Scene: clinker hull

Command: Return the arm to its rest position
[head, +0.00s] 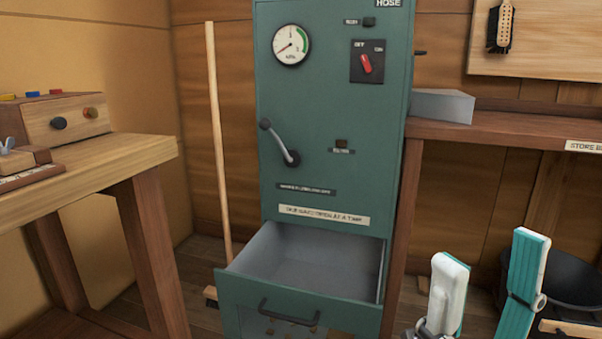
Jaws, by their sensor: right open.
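My right gripper (489,252) is at the lower right, with its two teal and white fingers pointing up and spread wide apart. Nothing shows between the fingers. It stands to the right of the green cabinet (330,150) and its pulled-out drawer (293,309), apart from both in the picture. The drawer is open and its grey inside looks empty. My left gripper is not in view.
A workbench (110,160) with a wooden control box (70,118) stands at the left. A broom handle (217,140) leans beside the cabinet. At the right are a shelf (510,128) with a grey block (442,106), and a black bucket (570,280) behind my gripper.

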